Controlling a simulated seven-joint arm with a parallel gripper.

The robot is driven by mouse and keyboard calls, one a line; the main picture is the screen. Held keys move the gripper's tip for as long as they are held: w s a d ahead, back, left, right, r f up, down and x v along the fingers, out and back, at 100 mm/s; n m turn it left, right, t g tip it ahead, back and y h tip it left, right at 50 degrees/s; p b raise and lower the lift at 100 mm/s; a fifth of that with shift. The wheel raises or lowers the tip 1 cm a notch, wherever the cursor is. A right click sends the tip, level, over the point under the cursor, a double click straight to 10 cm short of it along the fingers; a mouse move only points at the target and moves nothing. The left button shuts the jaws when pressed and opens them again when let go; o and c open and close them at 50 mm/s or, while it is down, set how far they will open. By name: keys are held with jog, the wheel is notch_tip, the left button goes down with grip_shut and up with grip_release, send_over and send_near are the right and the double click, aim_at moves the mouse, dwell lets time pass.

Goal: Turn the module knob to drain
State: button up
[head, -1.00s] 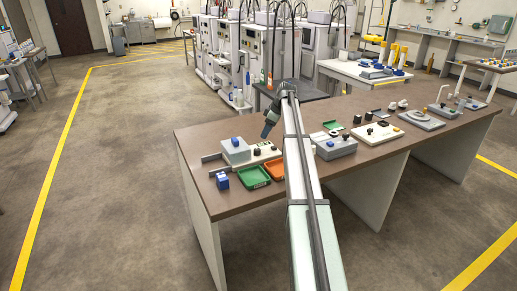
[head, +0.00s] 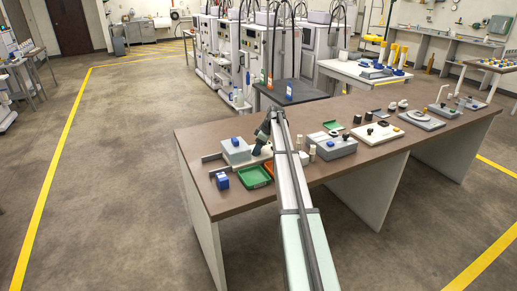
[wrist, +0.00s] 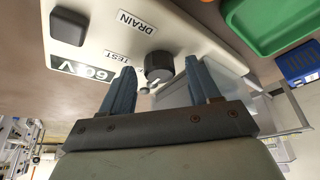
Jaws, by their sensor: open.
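The pale module (wrist: 190,38) fills the upper part of the wrist view, with DRAIN, TEST and 60 V labels. Its round dark knob (wrist: 158,66) sits near the TEST label; a squarish dark button or knob (wrist: 68,26) is at the left. My gripper (wrist: 164,66) is open and empty, and the round knob appears between its two fingertips. I cannot tell whether the fingers reach around it or touch it. In the head view my gripper (head: 263,138) is low over the module, which my arm mostly hides.
A green tray (head: 253,177) and a blue block (head: 222,181) lie near the bench's front left. A grey box with a blue top piece (head: 236,150) stands beside the module. More devices, including a grey box (head: 335,147), stand to the right on the brown bench (head: 215,202).

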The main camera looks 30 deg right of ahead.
jog(key=shift+c, duration=0.3)
jog(key=c, duration=1)
jog(key=shift+s+m, duration=0.1)
jog(key=shift+m, duration=0.3)
jog(key=m+h, duration=0.1)
jog(key=m, duration=0.1)
jog(key=m+t, duration=0.1)
jog(key=m, duration=0.1)
jog(key=shift+a+m+h, duration=0.2)
jog(key=shift+m+h, duration=0.2)
jog(key=m+h, duration=0.1)
jog(key=m, duration=0.2)
jog(key=m+h, duration=0.1)
jog(key=m, duration=0.2)
jog(key=shift+a+h, duration=0.1)
jog(key=shift+h, duration=0.2)
